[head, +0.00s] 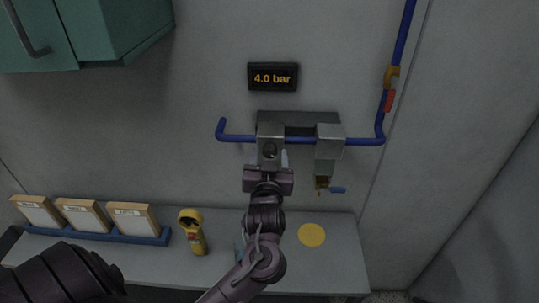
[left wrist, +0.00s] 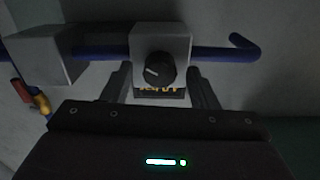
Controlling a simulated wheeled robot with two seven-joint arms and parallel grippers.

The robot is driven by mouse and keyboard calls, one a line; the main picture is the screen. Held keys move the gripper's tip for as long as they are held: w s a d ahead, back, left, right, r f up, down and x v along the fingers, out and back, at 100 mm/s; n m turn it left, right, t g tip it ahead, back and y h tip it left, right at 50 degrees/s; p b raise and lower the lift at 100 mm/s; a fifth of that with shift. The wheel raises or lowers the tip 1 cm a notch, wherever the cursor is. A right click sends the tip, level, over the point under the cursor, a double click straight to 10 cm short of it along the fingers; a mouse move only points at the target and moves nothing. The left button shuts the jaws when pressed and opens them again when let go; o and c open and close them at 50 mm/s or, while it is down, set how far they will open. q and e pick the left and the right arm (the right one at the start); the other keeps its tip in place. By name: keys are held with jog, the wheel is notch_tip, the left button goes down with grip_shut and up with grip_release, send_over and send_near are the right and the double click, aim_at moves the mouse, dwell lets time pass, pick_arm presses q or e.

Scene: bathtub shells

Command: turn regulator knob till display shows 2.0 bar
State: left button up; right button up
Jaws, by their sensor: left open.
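The display (head: 273,77) on the wall reads 4.0 bar in orange digits. Below it a grey regulator block (head: 271,131) sits on the blue pipe, with the dark regulator knob (head: 270,150) on its front. In the left wrist view the round black knob (left wrist: 154,69) has a pale pointer mark and sits on the grey block (left wrist: 176,43). My left gripper (head: 269,162) is in front of the knob. In the left wrist view its open fingers (left wrist: 162,85) stand on either side of the knob, apart from it. My right gripper does not show.
The blue pipe (head: 366,141) bends up the wall, with a red tag (head: 389,101). Below, a bench (head: 340,262) carries a yellow handheld device (head: 193,232) and boxes in a blue rack (head: 150,239).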

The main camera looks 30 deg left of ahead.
pick_arm(q)
jog(key=shift+c, duration=0.4)
jog(key=c, duration=0.9)
jog(key=shift+f+n+b, duration=0.15)
jog(key=shift+n+b, duration=0.8)
jog(key=shift+n, duration=0.15)
jog(key=shift+f+n+b, duration=0.1)
jog(key=shift+n+b, duration=0.8)
jog(key=shift+n, duration=0.2)
jog(key=shift+r+n+b, duration=0.15)
jog(key=shift+n+b, duration=1.15)
jog(key=shift+n, duration=0.4)
jog(key=o, duration=1)
